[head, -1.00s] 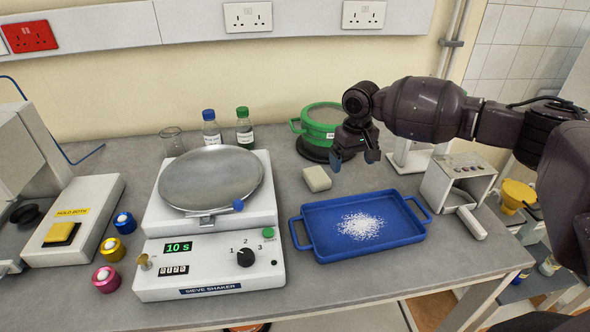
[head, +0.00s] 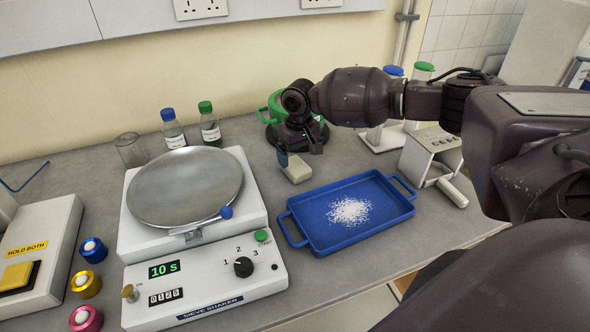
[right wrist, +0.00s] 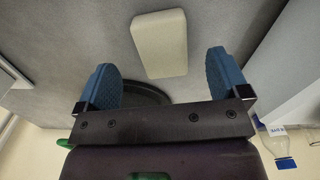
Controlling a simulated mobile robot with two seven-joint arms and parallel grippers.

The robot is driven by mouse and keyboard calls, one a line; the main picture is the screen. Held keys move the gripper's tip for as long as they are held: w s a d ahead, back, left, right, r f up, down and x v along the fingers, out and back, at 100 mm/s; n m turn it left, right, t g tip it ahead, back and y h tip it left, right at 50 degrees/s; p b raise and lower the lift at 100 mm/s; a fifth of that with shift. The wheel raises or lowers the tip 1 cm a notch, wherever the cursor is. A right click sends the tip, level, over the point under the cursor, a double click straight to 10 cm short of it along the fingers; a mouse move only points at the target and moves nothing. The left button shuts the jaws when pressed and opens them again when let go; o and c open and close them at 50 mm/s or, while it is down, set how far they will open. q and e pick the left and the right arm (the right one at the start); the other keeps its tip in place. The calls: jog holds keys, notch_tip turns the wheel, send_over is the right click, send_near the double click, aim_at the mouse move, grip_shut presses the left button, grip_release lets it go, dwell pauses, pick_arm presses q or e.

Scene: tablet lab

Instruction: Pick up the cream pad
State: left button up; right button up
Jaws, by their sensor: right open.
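The cream pad (head: 297,170) is a small pale block lying on the grey bench, between the sieve shaker and the blue tray. My right gripper (head: 300,158) is open just above and behind it, with the fingers pointing down. In the right wrist view the pad (right wrist: 160,43) lies ahead of the gap between the two blue fingertips (right wrist: 168,75), roughly centred and not touched by them. My left gripper is not in view.
The sieve shaker (head: 205,285) with its round metal pan stands left of the pad. The blue tray (head: 318,246) holding white granules is close in front right. A green sieve (head: 273,106) stands behind my gripper. Two capped bottles (head: 173,130) and a glass beaker (head: 130,150) stand at the back left.

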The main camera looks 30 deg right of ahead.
aim_at(299, 168)
jog(key=shift+f, duration=0.7)
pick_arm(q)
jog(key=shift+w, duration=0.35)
pick_arm(e)
jog(key=shift+f, duration=2.15)
jog(key=c, duration=1)
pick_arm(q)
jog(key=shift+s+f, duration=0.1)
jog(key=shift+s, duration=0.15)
pick_arm(e)
jog(key=shift+r, duration=0.15)
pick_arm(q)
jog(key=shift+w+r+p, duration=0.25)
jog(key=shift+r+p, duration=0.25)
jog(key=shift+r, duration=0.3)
pick_arm(e)
notch_tip(299, 168, up, 20)
jog(key=shift+f, duration=0.1)
